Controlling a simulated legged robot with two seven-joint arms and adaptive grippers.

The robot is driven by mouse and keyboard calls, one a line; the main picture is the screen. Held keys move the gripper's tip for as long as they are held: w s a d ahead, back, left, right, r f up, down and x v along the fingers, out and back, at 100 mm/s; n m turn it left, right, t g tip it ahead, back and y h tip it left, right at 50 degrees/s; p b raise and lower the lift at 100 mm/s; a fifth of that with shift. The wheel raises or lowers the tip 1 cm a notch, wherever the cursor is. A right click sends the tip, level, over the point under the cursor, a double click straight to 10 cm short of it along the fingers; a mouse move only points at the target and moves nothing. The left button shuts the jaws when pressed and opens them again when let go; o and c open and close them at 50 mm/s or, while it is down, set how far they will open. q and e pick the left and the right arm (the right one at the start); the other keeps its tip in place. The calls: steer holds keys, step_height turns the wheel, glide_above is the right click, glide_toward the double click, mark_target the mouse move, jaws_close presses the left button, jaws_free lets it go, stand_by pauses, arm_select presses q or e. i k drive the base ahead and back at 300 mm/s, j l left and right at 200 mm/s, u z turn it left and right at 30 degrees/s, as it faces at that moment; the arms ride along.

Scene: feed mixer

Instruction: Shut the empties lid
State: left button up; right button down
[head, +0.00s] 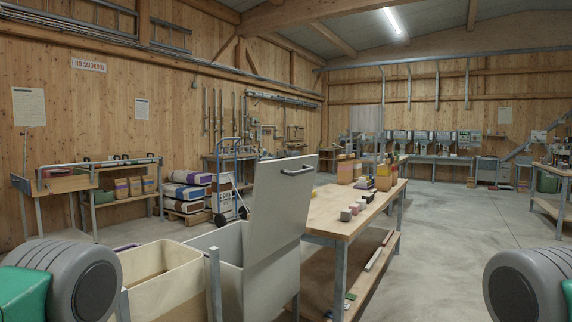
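The empties lid (279,207) is a flat grey panel that stands raised, tilted slightly back from upright. A dark bar handle (297,171) sits near its top edge. The lid rises from a grey metal bin (229,241), whose top is open in front of me. Parts of my two arms show as grey rounded joints at the lower left and lower right edges. Neither gripper is in the frame, so their fingers cannot be seen. Nothing touches the lid.
A cream open-topped container (168,285) stands left of the bin, close to my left arm. A wooden workbench (350,205) with small blocks and boxes stands just behind and right of the lid. The concrete floor (450,235) at right is clear.

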mark_target(282, 191)
steer(key=i+l+u, duration=0.35)
steer(key=i, duration=0.2)
steer(key=i+l+u, duration=0.35)
steer(key=i+l, duration=0.2)
